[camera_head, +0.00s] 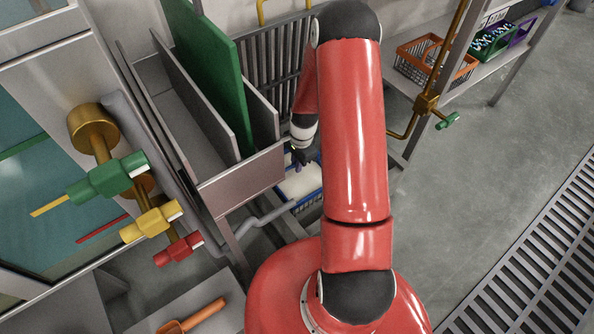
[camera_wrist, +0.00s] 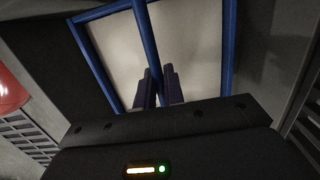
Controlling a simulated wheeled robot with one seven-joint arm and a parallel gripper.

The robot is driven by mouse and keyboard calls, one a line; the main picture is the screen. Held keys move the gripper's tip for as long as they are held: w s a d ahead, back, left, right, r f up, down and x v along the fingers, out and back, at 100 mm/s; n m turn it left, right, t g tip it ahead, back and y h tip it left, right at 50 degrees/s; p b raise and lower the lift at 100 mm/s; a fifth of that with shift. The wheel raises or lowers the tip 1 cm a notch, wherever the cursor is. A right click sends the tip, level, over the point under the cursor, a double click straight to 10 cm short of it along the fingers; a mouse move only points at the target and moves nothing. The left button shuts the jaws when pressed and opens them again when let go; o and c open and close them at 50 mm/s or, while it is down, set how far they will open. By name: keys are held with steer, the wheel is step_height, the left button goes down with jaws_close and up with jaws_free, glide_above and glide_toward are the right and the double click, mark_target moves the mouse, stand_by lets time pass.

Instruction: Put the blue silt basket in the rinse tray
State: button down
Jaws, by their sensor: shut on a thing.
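The blue silt basket (camera_head: 306,199) hangs under my gripper (camera_head: 304,156), partly hidden behind my arm, with a pale surface inside it. In the wrist view the blue rim (camera_wrist: 229,40) frames this pale inside, and the blue handle bar runs between my two dark fingers (camera_wrist: 158,75). My gripper is shut on this handle. The basket is beside the front of the steel trough (camera_head: 240,183), low and to its right. I cannot tell which surface is the rinse tray.
Green, yellow and red valve handles (camera_head: 115,177) stick out at the left. A green board (camera_head: 212,70) stands upright in the trough. An orange wire basket (camera_head: 432,62) and a green one (camera_head: 490,42) sit on the right shelf. An orange scoop (camera_head: 192,317) lies low left. The right floor is clear.

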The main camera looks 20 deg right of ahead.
steer(key=shift+f, duration=1.8)
steer(key=shift+b, duration=0.3)
steer(key=shift+f, duration=0.2)
steer(key=c, duration=1.5)
jaws_free()
